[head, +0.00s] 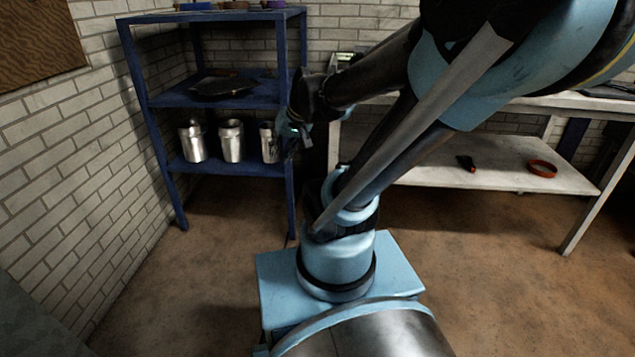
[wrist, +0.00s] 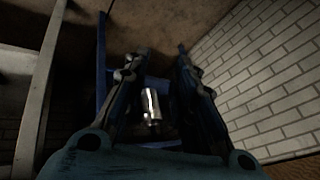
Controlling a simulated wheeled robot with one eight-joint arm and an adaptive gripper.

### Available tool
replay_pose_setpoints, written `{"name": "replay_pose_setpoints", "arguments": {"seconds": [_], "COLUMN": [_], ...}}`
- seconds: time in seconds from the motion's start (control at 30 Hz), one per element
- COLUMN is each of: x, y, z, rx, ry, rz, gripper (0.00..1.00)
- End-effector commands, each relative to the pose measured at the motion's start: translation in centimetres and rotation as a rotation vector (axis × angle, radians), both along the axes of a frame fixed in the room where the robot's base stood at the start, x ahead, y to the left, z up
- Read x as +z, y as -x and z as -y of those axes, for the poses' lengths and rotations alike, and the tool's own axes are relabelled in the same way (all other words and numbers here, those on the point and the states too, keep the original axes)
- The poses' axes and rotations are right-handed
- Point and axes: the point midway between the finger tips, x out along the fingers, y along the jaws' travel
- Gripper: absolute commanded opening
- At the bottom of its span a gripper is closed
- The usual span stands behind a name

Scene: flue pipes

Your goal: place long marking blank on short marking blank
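I cannot pick out the long or the short marking blank for certain in either view. My gripper (head: 304,142) hangs in front of the right post of the blue shelf rack in the head view. In the wrist view my gripper (wrist: 158,58) has its two dark fingers wide apart. A shiny metal cylinder (wrist: 151,106) shows in the gap between them; it appears to lie beyond the fingers, and I see no contact. Nothing is seen held.
The blue rack (head: 215,170) carries metal cans (head: 231,142) low down, a dark flat object (head: 222,87) on its middle shelf and small items on top. A white bench (head: 500,165) at right holds an orange ring (head: 542,169) and a small red-black object (head: 466,163). Brick wall stands left.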

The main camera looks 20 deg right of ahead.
Motion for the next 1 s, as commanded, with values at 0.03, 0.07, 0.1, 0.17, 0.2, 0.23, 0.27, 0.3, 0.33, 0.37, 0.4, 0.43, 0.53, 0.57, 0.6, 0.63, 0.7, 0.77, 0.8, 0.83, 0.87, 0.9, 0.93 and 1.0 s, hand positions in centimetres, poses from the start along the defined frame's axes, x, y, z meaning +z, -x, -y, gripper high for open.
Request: {"name": "replay_pose_setpoints", "arguments": {"seconds": [0.03, 0.07, 0.1, 0.17, 0.2, 0.23, 0.27, 0.3, 0.33, 0.37, 0.4, 0.43, 0.53, 0.57, 0.6, 0.63, 0.7, 0.77, 0.8, 0.83, 0.87, 0.9, 0.93, 1.0], "x": [-0.7, -1.1, -1.6, -2.3, -2.7, -3.0, -3.3, -3.6, -3.8, -4.0, -4.2, -4.3, -4.6, -4.6, -4.7, -4.7, -4.7, -4.7, -4.7, -4.7, -4.7, -4.7, -4.7, -4.7], "y": [1.6, 2.5, 3.7, 5.4, 6.5, 7.2, 8.0, 8.8, 9.4, 9.9, 10.5, 10.8, 11.6, 11.7, 11.8, 11.9, 11.8, 11.8, 11.8, 11.8, 11.8, 11.8, 11.8, 11.8], "z": [0.9, 1.4, 2.2, 3.3, 4.0, 4.5, 5.0, 5.6, 6.0, 6.3, 7.0, 7.6, 8.3, 8.4, 8.5, 8.5, 8.5, 8.5, 8.5, 8.5, 8.5, 8.5, 8.5, 8.4], "rx": [0.004, 0.006, 0.008, 0.01, 0.01, 0.01, 0.01, 0.009, 0.008, 0.007, 0.006, 0.006, 0.002, 0.002, 0.002, 0.001, 0.003, 0.003, 0.003, 0.004, 0.004, 0.004, 0.004, 0.004], "ry": [0.038, 0.061, 0.093, 0.14, 0.17, 0.192, 0.21, 0.234, 0.25, 0.264, 0.281, 0.291, 0.313, 0.317, 0.32, 0.321, 0.321, 0.32, 0.32, 0.321, 0.321, 0.321, 0.321, 0.32], "rz": [-0.024, -0.039, -0.06, -0.09, -0.111, -0.125, -0.139, -0.155, -0.167, -0.176, -0.189, -0.196, -0.213, -0.216, -0.218, -0.218, -0.219, -0.218, -0.218, -0.217, -0.217, -0.217, -0.217, -0.216], "gripper": [0.25, 0.25, 0.25, 0.25, 0.25, 0.25, 0.25, 0.25, 0.25, 0.25, 0.25, 0.25, 0.25, 0.25, 0.25, 0.25, 0.25, 0.25, 0.25, 0.25, 0.25, 0.25, 0.25, 0.25]}}
